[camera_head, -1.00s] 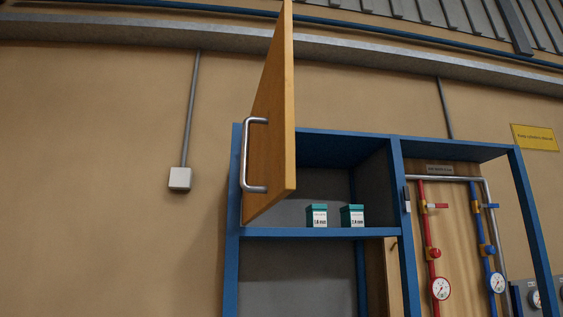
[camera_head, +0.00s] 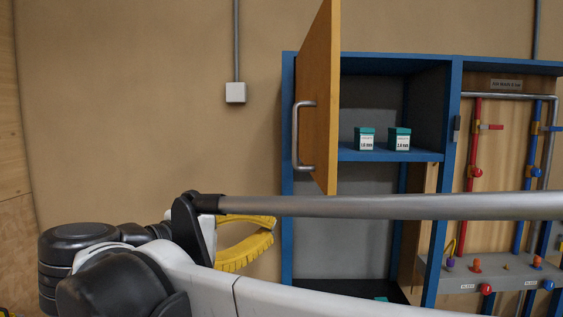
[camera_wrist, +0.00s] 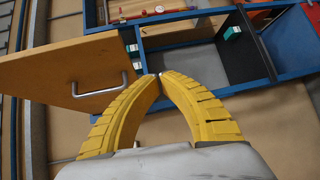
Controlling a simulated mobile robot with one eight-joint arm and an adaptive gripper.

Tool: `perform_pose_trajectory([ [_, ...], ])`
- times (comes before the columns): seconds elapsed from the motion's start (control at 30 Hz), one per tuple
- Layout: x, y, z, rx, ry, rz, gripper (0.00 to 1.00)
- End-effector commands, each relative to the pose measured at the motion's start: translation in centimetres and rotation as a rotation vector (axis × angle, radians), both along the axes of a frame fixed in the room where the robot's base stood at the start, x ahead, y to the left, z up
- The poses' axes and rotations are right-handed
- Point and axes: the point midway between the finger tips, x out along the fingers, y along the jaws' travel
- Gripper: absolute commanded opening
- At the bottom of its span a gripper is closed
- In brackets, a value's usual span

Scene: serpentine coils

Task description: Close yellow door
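The yellow-orange door (camera_head: 320,100) stands swung open at the left side of the blue cabinet (camera_head: 287,220), with a metal bar handle (camera_head: 297,140) on its face. In the wrist view the door (camera_wrist: 50,72) lies left of my gripper and its handle (camera_wrist: 100,92) is just left of the fingers. My gripper (camera_wrist: 159,76) has yellow fingers whose tips meet or nearly meet, with nothing held between them. In the head view the gripper (camera_head: 272,222) is left of the cabinet and below the door, partly hidden by my arm.
Two small teal-and-white boxes (camera_head: 365,139) (camera_head: 399,139) sit on the cabinet's upper shelf. Red pipes (camera_head: 474,150) and blue pipes (camera_head: 533,150) with valves fill the right section. A grey wall box (camera_head: 235,92) is left of the door, with bare wall around it.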

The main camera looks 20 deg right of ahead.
Motion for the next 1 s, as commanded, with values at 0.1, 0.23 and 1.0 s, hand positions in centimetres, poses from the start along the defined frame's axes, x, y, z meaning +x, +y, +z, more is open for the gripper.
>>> perform_pose_trajectory([
  [0.1, -0.3, 3.0, 5.5, -0.080, -0.073, -0.002, 0.00],
  [0.23, -0.6, 3.9, 7.0, -0.113, -0.108, -0.009, 0.00],
  [1.0, 3.8, -7.5, 6.9, -0.113, -0.108, -0.009, 0.00],
])
